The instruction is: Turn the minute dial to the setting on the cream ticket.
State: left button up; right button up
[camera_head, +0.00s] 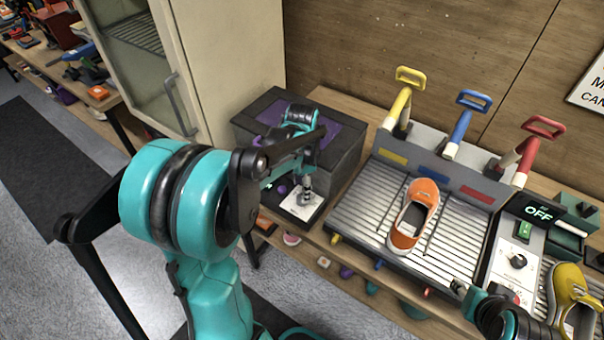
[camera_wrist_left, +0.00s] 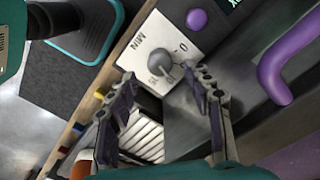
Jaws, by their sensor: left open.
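The minute dial is a grey knob (camera_wrist_left: 160,62) on a white plate (camera_wrist_left: 138,42) marked "MIN" in the left wrist view. In the head view this white plate (camera_head: 296,210) sits at the front of a dark box with a purple top. My left gripper (camera_head: 306,192) is over the plate, pointing down. In the left wrist view its two fingers (camera_wrist_left: 168,82) are open, with the knob just beyond and between the tips; contact cannot be told. The fingers partly hide the plate. I cannot make out a cream ticket. My right gripper (camera_head: 472,292) shows small at the lower right, its jaws unclear.
The dark box (camera_head: 345,160) and a purple handle (camera_wrist_left: 275,70) are close to my left gripper. A ribbed tray (camera_head: 370,215) with an orange shoe (camera_head: 414,215) and coloured levers stands to the right. Another dial (camera_head: 518,261) is on the panel below "OFF".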

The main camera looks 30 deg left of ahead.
pick_arm(q)
notch_tip(320, 180, up, 8)
dwell(0.4)
notch_tip(320, 180, down, 5)
jog(key=shift+b, duration=0.45)
notch_tip(320, 180, down, 7)
jog(key=b, duration=0.2)
jog(key=shift+f+b, duration=0.15)
jog(key=shift+b, duration=0.25)
